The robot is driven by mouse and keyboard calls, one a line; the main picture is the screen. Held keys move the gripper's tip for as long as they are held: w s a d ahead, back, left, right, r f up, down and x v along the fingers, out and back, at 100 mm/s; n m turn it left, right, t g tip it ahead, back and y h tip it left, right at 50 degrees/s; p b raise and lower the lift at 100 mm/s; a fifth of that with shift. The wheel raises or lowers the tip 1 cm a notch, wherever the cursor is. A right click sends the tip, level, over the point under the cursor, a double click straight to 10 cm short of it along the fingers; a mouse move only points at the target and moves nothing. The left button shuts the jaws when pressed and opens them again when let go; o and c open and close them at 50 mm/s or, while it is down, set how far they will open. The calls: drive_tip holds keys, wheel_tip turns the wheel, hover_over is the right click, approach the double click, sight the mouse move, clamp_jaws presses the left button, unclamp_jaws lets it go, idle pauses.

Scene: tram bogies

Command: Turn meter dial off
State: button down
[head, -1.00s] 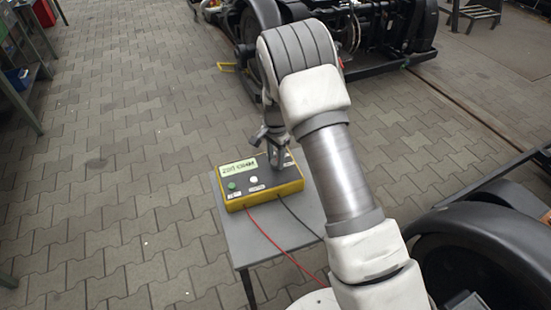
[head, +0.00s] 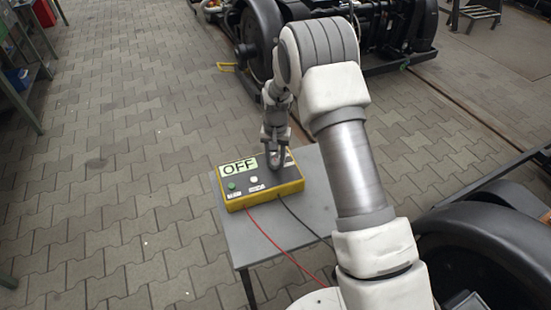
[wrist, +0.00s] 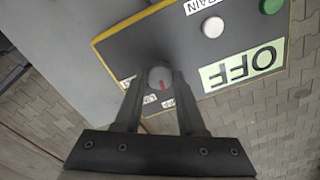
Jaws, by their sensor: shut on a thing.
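The yellow-edged meter (head: 250,190) stands on a small grey table, and its display (head: 239,167) reads OFF. In the wrist view the display (wrist: 242,66) shows the same word upside down. My gripper (head: 275,165) reaches down over the right part of the meter's top. In the wrist view my gripper (wrist: 160,85) is shut on the grey round dial (wrist: 159,76), which has a red mark pointing toward the gripper's palm. Small labels beside the dial are partly hidden by the fingers.
A green button (head: 231,186) and a white button (head: 253,179) sit on the meter's face. A red cable (head: 270,236) and a black cable run from its front over the grey table (head: 245,250). Bogie wheels stand behind and at right; paving on the left is clear.

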sight(276, 162)
drive_tip(key=shift+n, duration=0.6)
drive_tip(key=c, duration=0.5)
unclamp_jaws()
wheel_tip(276, 162, up, 18)
drive_tip(key=p, duration=0.3)
drive_tip(key=shift+f, duration=0.25)
